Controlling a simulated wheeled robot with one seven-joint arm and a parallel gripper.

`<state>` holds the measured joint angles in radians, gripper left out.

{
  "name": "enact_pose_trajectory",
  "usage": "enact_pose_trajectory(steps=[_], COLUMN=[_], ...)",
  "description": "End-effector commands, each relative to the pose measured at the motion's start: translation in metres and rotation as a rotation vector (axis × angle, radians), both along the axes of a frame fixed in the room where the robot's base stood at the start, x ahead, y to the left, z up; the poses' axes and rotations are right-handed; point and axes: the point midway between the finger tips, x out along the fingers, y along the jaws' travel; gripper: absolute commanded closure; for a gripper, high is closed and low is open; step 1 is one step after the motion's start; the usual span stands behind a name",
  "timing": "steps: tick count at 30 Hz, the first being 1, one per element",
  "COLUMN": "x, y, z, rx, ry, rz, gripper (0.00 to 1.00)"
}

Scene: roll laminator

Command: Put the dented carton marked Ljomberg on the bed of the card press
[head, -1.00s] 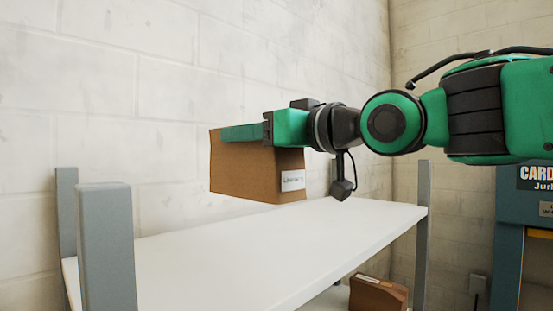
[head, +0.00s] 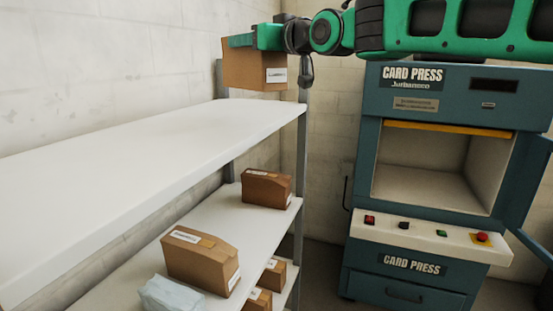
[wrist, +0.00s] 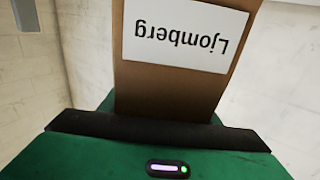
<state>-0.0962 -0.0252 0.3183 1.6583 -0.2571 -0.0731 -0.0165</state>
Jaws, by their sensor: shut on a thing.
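My gripper (head: 268,38) is shut on a brown carton (head: 250,70) and holds it in the air above the far end of the top shelf. In the wrist view the carton (wrist: 165,85) carries a white label reading Ljomberg, upside down in the picture. I cannot make out a dent from here. The card press (head: 370,100) is a blue-green machine at the right. Its front is open, with its door swung out to the right. The pale bed (head: 430,190) inside shows bare.
The white top shelf (head: 130,150) is empty. Lower shelves hold a dark brown carton (head: 266,188), a larger carton (head: 200,258), a pale blue bag (head: 170,294) and other boxes. The press's open door (head: 535,195) and button panel (head: 425,232) flank its opening.

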Motion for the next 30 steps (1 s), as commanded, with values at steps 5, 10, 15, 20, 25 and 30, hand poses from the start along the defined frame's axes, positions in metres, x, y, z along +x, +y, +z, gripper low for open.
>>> enact_pose_trajectory(steps=[5, 10, 15, 20, 25, 30], x=[0.054, 0.097, 0.13, 0.153, 0.166, 0.167], y=[-0.065, -0.13, -0.19, -0.224, -0.246, -0.272], z=[-0.017, -0.034, -0.062, -0.121, -0.199, -0.283], rx=[-0.001, -0.002, -0.002, -0.004, -0.005, -0.006], ry=[0.002, 0.001, 0.004, 0.009, 0.009, 0.011], rz=[-0.141, -0.275, -0.392, -0.459, -0.503, -0.548], gripper=[0.83, 0.83, 0.83, 0.83, 0.83, 0.83])
